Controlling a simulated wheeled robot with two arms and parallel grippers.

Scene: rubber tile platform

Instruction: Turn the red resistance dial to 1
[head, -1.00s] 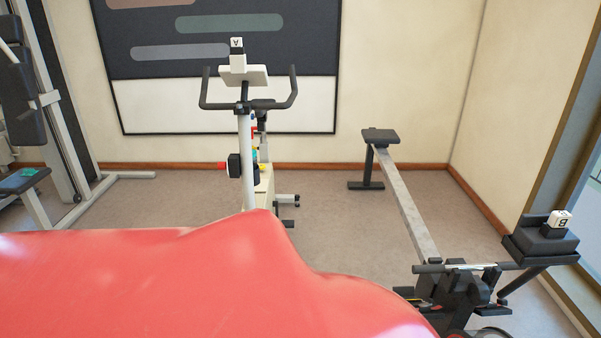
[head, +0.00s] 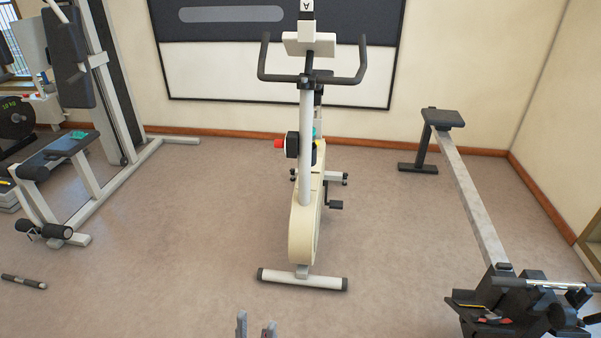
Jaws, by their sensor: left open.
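The exercise bike (head: 304,220) stands upright in the middle of the head view, with dark handlebars and a white console at the top. The red resistance dial (head: 279,143) sticks out to the left from a black housing (head: 292,145) on the bike's post. Its setting is too small to read. The fingertips of my left gripper (head: 256,329) show at the bottom edge, open and empty. They are well short of the bike and below the dial in the picture. My right gripper is out of view.
A rowing machine (head: 475,185) stands on the right. A weight machine with a bench (head: 70,143) stands on the left, and a short dark bar (head: 23,282) lies on the floor. The floor (head: 150,270) between me and the bike is clear.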

